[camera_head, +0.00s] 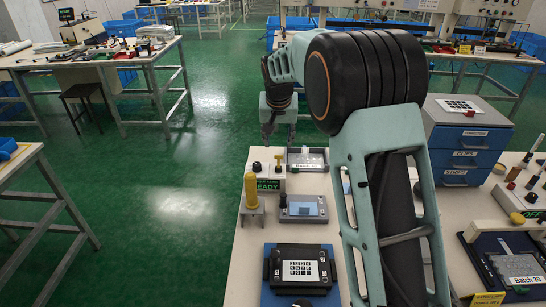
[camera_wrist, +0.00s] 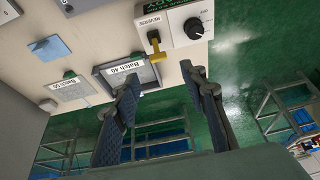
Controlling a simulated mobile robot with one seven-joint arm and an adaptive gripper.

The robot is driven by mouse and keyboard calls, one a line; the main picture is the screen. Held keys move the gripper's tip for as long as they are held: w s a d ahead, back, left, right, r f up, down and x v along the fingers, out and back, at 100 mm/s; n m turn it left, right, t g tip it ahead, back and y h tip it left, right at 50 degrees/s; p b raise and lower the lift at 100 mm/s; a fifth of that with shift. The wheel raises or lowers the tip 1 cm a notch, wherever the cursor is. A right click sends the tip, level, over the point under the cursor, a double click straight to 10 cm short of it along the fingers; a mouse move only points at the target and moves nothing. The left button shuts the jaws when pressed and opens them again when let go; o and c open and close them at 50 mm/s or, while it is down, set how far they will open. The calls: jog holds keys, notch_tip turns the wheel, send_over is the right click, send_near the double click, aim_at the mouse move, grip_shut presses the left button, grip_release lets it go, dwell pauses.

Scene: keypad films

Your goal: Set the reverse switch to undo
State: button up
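The reverse switch is a yellow T-shaped lever (camera_wrist: 153,54) on the face of a pale control box (camera_wrist: 179,13). The label REVERSE shows beside the lever's slot in the wrist view. A black knob (camera_wrist: 194,28) sits to its right. In the head view the box (camera_head: 268,186) stands at the table's far left corner, with the yellow lever (camera_head: 279,160) and a green READY display. My gripper (camera_wrist: 165,73) is open and empty, its fingers apart below the lever in the wrist view, not touching it. In the head view my gripper (camera_head: 279,140) hangs by the box's far side.
A framed tray (camera_wrist: 101,76) labelled Batch 40 lies left of the lever. A yellow post (camera_head: 251,190), a grey case (camera_head: 304,207) and a keypad (camera_head: 299,270) stand along the near table. Blue drawers (camera_head: 467,159) stand right of my arm. Green floor is open to the left.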

aim_at(279, 156)
jog(key=x, duration=1)
jog(key=shift+s+d, duration=0.1)
